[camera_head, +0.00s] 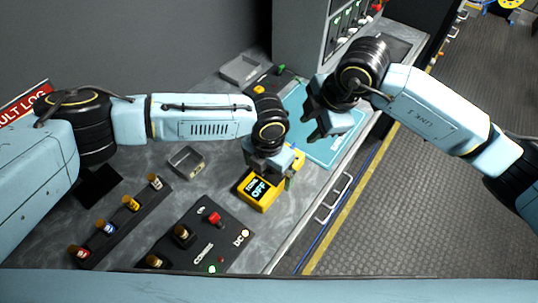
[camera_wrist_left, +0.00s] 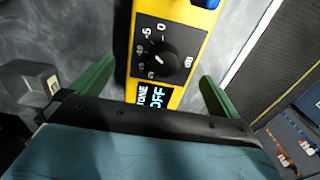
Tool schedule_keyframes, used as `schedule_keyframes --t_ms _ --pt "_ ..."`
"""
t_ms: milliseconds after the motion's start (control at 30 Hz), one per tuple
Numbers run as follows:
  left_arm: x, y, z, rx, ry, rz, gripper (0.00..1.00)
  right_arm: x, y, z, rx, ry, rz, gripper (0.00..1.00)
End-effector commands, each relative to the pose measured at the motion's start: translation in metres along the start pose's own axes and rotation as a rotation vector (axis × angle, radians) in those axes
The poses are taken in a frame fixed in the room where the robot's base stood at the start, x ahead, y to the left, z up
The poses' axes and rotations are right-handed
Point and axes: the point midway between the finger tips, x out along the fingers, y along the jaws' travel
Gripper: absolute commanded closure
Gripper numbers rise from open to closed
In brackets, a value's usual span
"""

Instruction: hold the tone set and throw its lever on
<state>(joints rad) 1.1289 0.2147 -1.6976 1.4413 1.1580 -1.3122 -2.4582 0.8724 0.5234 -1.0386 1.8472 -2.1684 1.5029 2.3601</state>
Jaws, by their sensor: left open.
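The tone set (camera_head: 258,191) is a yellow box on the grey bench, with a display reading OFF. My left gripper (camera_head: 272,162) is over its far part and hides some of it. In the left wrist view the tone set (camera_wrist_left: 180,15) lies between the green fingers of my open left gripper (camera_wrist_left: 155,88), with a gap on each side. A black dial plate with a round knob (camera_wrist_left: 163,60) shows on it. A blue part (camera_wrist_left: 207,3), cut off at the top edge, may be the lever; I cannot tell its position. My right gripper (camera_head: 318,118) is open and empty above the teal mat.
The teal mat (camera_head: 335,147) lies right of the tone set. A handle rail (camera_head: 335,198) runs along the bench edge.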

Motion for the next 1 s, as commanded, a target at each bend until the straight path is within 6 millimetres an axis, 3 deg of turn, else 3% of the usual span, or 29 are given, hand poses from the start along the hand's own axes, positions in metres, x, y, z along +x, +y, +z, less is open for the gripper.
schedule_keyframes --t_ms 233,633,1000 --pt "0.031 0.0 0.0 0.0 0.001 0.0 0.0 0.0 0.0 0.0 0.0 0.0 0.0 0.64" --pt "0.037 0.0 0.0 0.001 -0.001 0.0 0.0 0.0 0.0 0.0 0.0 0.001 0.0 0.64" --pt "0.037 0.0 0.0 0.0 0.0 0.0 0.48 0.0 0.0 0.0 0.0 0.001 0.0 0.64"
